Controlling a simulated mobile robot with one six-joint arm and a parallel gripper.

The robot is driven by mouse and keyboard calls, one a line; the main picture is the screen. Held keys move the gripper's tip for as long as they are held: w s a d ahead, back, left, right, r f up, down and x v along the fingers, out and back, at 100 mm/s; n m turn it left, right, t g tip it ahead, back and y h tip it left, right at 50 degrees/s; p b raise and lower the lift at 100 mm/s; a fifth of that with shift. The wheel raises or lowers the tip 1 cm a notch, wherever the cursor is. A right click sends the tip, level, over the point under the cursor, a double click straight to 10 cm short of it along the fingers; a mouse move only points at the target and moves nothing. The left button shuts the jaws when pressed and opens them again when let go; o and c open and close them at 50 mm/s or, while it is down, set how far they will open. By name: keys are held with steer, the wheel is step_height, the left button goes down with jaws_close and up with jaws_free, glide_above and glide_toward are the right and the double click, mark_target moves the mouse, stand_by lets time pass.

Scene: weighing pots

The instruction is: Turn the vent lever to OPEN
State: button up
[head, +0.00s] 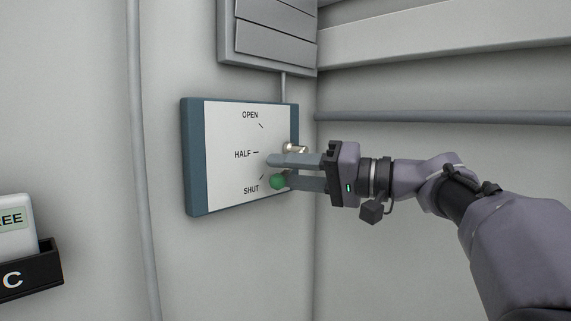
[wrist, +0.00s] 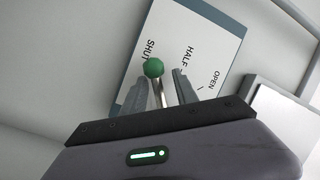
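The vent lever shows its green knob (head: 278,181) near the SHUT mark on the white label of the vent panel (head: 222,165). Its metal pivot (head: 293,148) is partly hidden behind my gripper (head: 277,171). In the wrist view the green knob (wrist: 153,68) and its metal rod (wrist: 159,95) stand between the two fingers of my gripper (wrist: 159,73). The fingers are apart, with a clear gap on the rod's right. The rod is close to the left finger; I cannot tell whether they touch.
A grey louvred box (head: 275,35) hangs above the panel. A vertical pipe (head: 138,130) runs left of it, and a horizontal pipe (head: 440,117) crosses the right wall. A black holder marked C (head: 30,275) is at lower left.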

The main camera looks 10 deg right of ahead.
steer(key=shift+w+f, duration=0.15)
steer(key=shift+w, duration=0.2)
jaws_close()
stand_by(1.2)
